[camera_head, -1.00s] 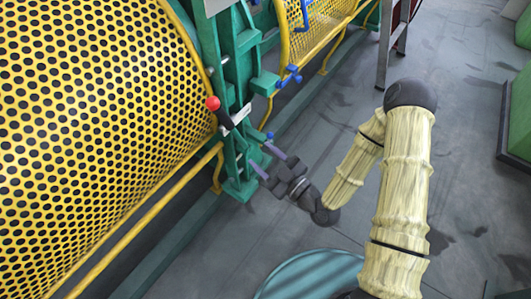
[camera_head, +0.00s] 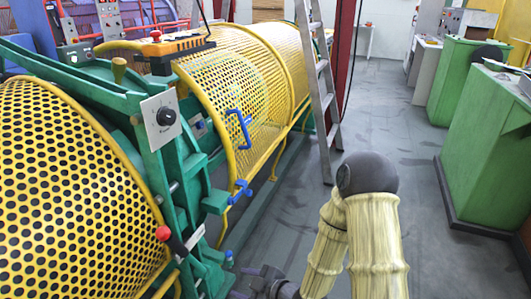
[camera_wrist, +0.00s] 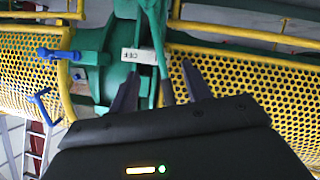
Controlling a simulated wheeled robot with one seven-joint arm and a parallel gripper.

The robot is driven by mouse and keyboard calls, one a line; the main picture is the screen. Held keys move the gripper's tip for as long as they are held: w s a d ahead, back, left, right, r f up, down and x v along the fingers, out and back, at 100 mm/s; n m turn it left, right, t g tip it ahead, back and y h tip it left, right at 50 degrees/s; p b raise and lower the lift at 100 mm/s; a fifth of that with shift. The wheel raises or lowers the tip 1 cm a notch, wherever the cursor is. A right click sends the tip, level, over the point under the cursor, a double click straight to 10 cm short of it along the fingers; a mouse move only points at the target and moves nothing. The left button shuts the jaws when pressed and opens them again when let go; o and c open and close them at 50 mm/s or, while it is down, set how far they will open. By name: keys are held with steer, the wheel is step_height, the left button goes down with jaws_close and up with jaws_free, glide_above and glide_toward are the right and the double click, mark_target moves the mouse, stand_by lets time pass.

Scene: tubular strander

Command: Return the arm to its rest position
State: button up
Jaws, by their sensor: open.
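My gripper (camera_head: 262,277) is low in the head view, partly cut off by the bottom edge, to the right of the green machine post's foot. In the wrist view its two dark fingers (camera_wrist: 160,90) are apart with nothing gripped. A green bar shows between the fingers, beyond them; its distance is hard to tell. A white label reading OFF (camera_wrist: 139,55), upside down, lies beyond the fingertips. My arm is bent, with its dark elbow joint (camera_head: 368,173) raised and its cream-sleeved links hanging down. A lever with a red ball (camera_head: 164,233) stands left of the gripper.
Yellow perforated guards (camera_head: 65,190) line the left side, with blue handles (camera_head: 240,128) on the farther one. A ladder (camera_head: 322,85) stands behind my arm. Green cabinets (camera_head: 490,150) stand right; grey floor (camera_head: 385,125) between is clear.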

steer(key=w+d+r+m+g+h, duration=0.1)
steer(key=d+r+m+h, duration=0.2)
steer(key=d+m+h, duration=0.7)
steer(key=s+d+r+m+g, duration=0.3)
steer(key=s+d+r+m, duration=0.2)
steer(key=s+d+r, duration=0.5)
step_height(320, 180, up, 26)
steer(key=d+p, duration=0.1)
steer(key=p, duration=2.7)
steer(key=shift+w+m+h, duration=0.3)
steer(key=shift+h, duration=0.1)
steer(key=shift+f, duration=0.1)
